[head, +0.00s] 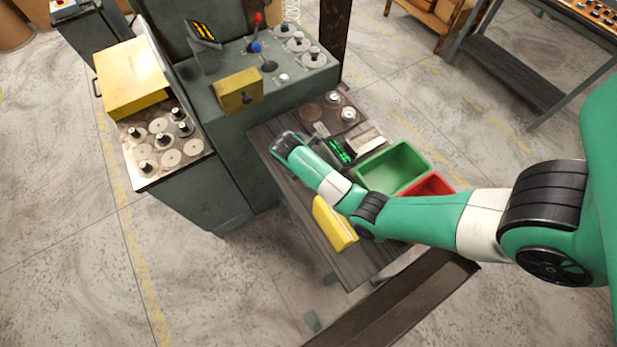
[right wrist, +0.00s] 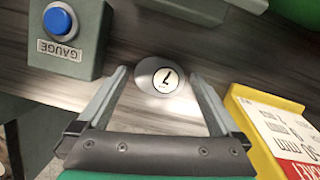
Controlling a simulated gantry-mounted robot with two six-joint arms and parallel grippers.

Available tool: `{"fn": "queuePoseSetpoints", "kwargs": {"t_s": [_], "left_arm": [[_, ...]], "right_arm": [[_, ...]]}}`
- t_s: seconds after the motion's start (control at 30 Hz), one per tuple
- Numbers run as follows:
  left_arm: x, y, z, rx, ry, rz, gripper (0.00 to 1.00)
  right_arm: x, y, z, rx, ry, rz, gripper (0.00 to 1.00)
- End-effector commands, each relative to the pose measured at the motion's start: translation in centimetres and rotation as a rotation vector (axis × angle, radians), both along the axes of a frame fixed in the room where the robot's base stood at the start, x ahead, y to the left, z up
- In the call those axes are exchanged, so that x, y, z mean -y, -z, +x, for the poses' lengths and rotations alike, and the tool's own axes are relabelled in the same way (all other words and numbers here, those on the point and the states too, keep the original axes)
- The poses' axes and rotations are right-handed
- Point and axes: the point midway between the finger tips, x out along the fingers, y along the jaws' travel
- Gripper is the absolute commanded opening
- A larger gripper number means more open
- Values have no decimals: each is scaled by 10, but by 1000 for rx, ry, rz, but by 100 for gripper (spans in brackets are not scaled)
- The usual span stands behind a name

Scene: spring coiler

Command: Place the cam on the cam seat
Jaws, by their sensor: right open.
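A round silver piece marked 7 (right wrist: 160,78), which looks like a cam, is on the dark wood bench in the right wrist view. My right gripper (right wrist: 159,74) is open, its fingertips on either side of this piece with small gaps. In the head view, my right arm's wrist (head: 287,146) is over the left of the bench and hides its fingers and the piece. Several round discs with dark posts (head: 298,44) stand on the machine top, and more discs (head: 171,157) are on the left cabinet; I cannot tell which is the cam seat. My left gripper is not in view.
A blue-button gauge box (right wrist: 70,38) is left of the fingers, and a yellow-framed card holder (right wrist: 275,130) is close on the right. Green (head: 388,167) and red (head: 432,185) bins sit on the bench. A brown plate (head: 318,112) holds two silver pieces.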

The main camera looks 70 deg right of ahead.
Motion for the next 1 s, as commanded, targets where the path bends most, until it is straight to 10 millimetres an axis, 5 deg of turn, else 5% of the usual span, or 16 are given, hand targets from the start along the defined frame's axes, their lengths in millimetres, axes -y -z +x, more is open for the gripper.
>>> {"fn": "queuePoseSetpoints", "kwargs": {"t_s": [0.1,0.6,1.0], "left_arm": [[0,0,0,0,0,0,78],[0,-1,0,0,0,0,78],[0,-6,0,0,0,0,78]], "right_arm": [[0,-1,0,0,0,0,96],[0,-1,1,1,0,0,9],[0,-14,1,3,-1,-1,9]]}}
